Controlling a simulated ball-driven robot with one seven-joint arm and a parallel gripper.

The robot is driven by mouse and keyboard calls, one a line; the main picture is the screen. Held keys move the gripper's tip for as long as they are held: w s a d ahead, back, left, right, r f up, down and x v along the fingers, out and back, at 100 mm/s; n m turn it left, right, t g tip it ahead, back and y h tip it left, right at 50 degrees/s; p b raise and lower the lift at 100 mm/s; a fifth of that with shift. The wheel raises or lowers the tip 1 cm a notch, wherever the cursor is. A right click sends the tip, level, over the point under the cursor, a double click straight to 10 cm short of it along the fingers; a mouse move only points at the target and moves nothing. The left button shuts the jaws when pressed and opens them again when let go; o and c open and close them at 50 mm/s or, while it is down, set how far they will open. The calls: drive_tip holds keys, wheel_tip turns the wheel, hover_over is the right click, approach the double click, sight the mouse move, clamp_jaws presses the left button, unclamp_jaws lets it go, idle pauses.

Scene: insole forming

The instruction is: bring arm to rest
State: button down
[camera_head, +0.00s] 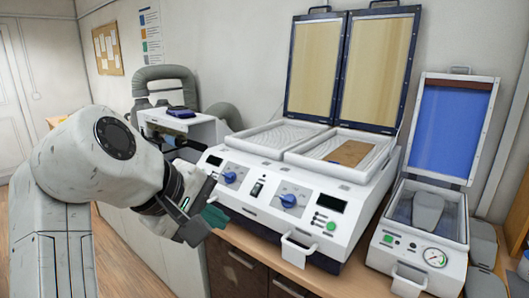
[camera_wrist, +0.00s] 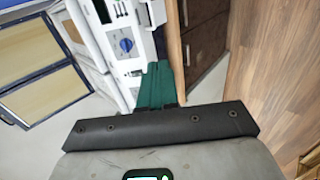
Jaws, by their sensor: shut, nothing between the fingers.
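My arm shows at the left in the head view, bent, with its end in front of the left part of the white heating machine. My gripper (camera_head: 213,217) has green fingers and is shut and empty, held in the air close to the machine's front left corner. In the wrist view the green fingers (camera_wrist: 156,84) lie together with nothing between them, over the bench front and floor side.
The white two-bay machine (camera_head: 258,207) has both lids up, with a brown sheet (camera_head: 349,153) in its right bay. A smaller press (camera_head: 424,225) stands open at right, a grey insole-shaped form (camera_head: 427,209) inside. Wooden floor (camera_wrist: 276,75) lies free beside the cabinets.

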drive_tip(key=s+d+f+m+g, duration=0.1)
drive_tip(key=s+d+f+m, duration=0.15)
drive_tip(key=d+f, duration=1.15)
drive_tip(key=s+d+f+m+g, duration=0.1)
drive_tip(key=d+f+m, duration=0.2)
drive_tip(key=d+f, duration=1.1)
drive_tip(key=s+d+f+m+g+y, duration=0.1)
drive_tip(key=s+d+f, duration=0.35)
drive_tip(key=s, duration=0.25)
drive_tip(key=s+d+f+m+g+y, duration=0.1)
drive_tip(key=s+d+f+m, duration=0.1)
drive_tip(key=s+d+f, duration=0.3)
drive_tip(key=s+a+f+m+g+y, duration=0.1)
drive_tip(key=s+f, duration=0.1)
drive_tip(key=s, duration=0.6)
drive_tip(key=s+a+f+m+y, duration=0.1)
drive_tip(key=s+f+y, duration=0.1)
drive_tip(key=s, duration=0.6)
drive_tip(key=shift+s+f+m+g, duration=0.3)
drive_tip(key=shift+s+m+g, duration=0.05)
drive_tip(key=shift+g, duration=0.05)
drive_tip(key=c, duration=1.8)
unclamp_jaws()
